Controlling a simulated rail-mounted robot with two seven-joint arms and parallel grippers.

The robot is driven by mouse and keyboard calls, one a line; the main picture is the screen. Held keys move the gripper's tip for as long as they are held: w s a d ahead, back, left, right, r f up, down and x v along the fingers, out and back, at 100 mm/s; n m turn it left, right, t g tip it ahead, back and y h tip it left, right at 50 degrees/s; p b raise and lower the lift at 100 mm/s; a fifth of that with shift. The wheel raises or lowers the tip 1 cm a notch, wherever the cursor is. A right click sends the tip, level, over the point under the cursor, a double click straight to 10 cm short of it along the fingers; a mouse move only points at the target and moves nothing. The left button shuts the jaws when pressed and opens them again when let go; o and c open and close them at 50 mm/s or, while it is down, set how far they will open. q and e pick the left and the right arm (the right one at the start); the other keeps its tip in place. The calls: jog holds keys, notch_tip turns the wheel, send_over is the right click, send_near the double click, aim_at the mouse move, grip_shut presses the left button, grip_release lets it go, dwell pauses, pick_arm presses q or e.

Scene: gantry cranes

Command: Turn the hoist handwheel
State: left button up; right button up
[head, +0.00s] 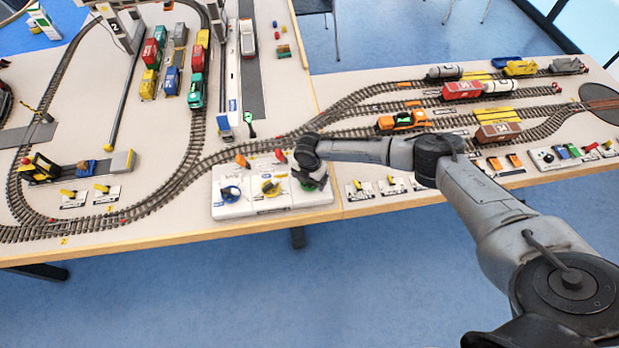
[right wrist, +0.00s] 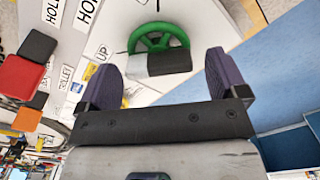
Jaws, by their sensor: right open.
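A green handwheel (right wrist: 158,38) lies ahead of my right gripper (right wrist: 162,60) in the right wrist view, on a white panel with an "UP" label beside it. The gripper is open, its two dark purple fingers apart and the wheel's near rim between and just beyond their tips. A black and grey block hides part of that rim; I cannot tell whether it belongs to the wheel. In the head view my right gripper (head: 310,180) is over the right end of the white control boxes and mostly hides the green wheel. My left gripper is out of view.
A yellow handwheel (head: 270,188) and a blue handwheel (head: 230,192) sit left of the gripper on neighbouring boxes. Tracks and train cars lie beyond. The table's front edge is close.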

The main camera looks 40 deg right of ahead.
dwell(0.3)
jog(key=c, duration=0.9)
jog(key=shift+m+p, duration=0.4)
jog(key=shift+c, duration=0.2)
jog(key=m+p, duration=0.2)
jog(key=m, duration=0.1)
jog(key=shift+r+p, duration=0.1)
jog(key=shift+p, duration=0.2)
jog(key=m+p, duration=0.2)
jog(key=m, duration=0.1)
jog(key=shift+w+m, duration=0.15)
jog(key=shift+m, duration=0.25)
jog(key=shift+m+p, duration=0.45)
jog(key=shift+m, duration=0.65)
